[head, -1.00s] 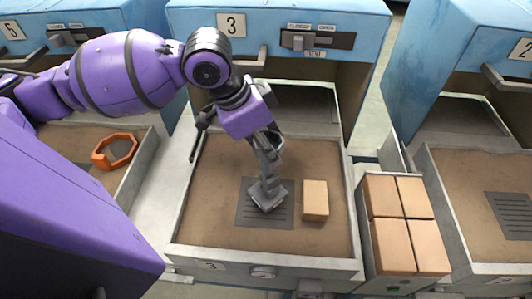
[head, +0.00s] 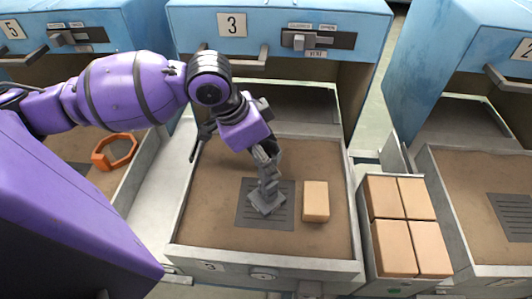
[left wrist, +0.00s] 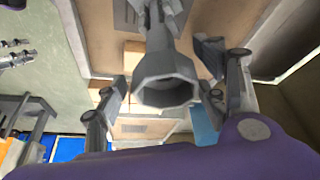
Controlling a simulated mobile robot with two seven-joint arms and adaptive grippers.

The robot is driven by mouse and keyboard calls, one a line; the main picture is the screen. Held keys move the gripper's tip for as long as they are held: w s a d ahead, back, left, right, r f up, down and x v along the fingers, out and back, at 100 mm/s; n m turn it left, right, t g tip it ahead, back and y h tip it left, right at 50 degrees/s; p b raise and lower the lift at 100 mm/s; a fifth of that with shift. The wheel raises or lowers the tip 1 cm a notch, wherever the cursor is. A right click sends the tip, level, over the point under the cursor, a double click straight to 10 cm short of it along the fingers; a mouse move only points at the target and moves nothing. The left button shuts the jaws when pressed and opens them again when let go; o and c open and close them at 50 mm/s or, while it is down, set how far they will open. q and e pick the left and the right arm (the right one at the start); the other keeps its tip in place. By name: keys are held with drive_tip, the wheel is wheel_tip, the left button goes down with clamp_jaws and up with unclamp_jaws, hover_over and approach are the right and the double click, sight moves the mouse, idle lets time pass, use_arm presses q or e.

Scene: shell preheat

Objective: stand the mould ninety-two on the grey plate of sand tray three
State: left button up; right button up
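The grey mould (head: 267,199) stands roughly upright on the dark grey plate (head: 245,214) in the sand of tray three (head: 190,258). In the left wrist view the mould's wide hollow grey end (left wrist: 165,90) lies between the two fingers of my left gripper (left wrist: 162,90). The fingers stand apart, with a gap on the left side. The right finger is very close to the mould; I cannot tell whether it touches. No number is readable on the mould. Grey jointed parts at the left wrist view's left edge look like my right gripper (left wrist: 15,52).
A tan block (head: 316,201) lies on the sand right of the plate. A bin of several tan blocks (head: 392,248) stands right of the tray. An orange ring (head: 115,152) lies in the left tray. The blue oven front marked 3 (head: 232,24) rises behind.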

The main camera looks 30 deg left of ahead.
use_arm(q)
drive_tip(key=p+v, duration=0.3)
drive_tip(key=v, duration=0.9)
use_arm(e)
drive_tip(key=shift+t, duration=0.3)
drive_tip(key=shift+w+r, duration=0.3)
drive_tip(key=shift+r, duration=0.3)
drive_tip(key=shift+w+r, duration=0.35)
drive_tip(key=shift+r, duration=0.3)
drive_tip(key=shift+w+r, duration=0.3)
drive_tip(key=shift+r, duration=0.3)
use_arm(q)
drive_tip(key=shift+r, duration=0.15)
use_arm(e)
drive_tip(key=shift+s+f, duration=0.25)
drive_tip(key=shift+s, duration=0.15)
